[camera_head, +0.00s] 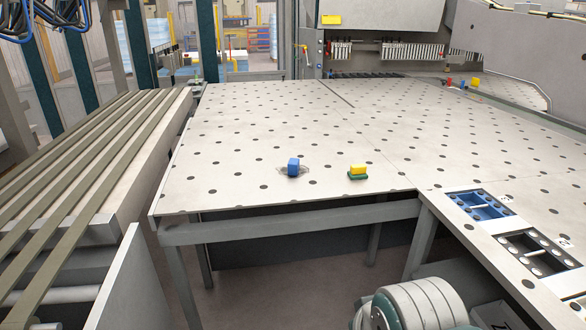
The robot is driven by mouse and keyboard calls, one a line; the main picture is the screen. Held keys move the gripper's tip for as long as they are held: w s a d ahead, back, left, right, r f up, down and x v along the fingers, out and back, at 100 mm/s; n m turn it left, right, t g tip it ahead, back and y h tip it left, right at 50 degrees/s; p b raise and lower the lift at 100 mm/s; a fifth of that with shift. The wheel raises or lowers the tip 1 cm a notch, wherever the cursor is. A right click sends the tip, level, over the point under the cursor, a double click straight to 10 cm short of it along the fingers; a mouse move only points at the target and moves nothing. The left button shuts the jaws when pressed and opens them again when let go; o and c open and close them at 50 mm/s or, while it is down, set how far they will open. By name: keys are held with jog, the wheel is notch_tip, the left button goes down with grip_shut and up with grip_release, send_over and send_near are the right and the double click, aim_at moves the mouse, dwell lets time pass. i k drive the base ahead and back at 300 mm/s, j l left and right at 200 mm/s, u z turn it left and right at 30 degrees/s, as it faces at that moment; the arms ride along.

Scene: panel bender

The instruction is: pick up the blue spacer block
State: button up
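The blue spacer block (293,167) sits near the front edge of the perforated table (240,130), left of the picture's middle. It rests on or against a flat, greyish, see-through piece (282,171); I cannot tell what that piece is. My gripper is not in view. A rounded grey-white cylinder at the bottom right looks like a link of my arm, well in front of and below the block.
A yellow block (358,169) sits on a green piece (357,177) to the right of the blue block. A blue tray (462,197) and a dark tray (506,238) are at the right. Slatted rails (95,150) run along the left. Small coloured pieces stand far right.

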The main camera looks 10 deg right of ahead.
aim_at(294, 163)
jog(key=i+l, duration=0.1)
jog(key=i, duration=0.95)
jog(key=i+l, duration=0.15)
jog(key=i, duration=0.95)
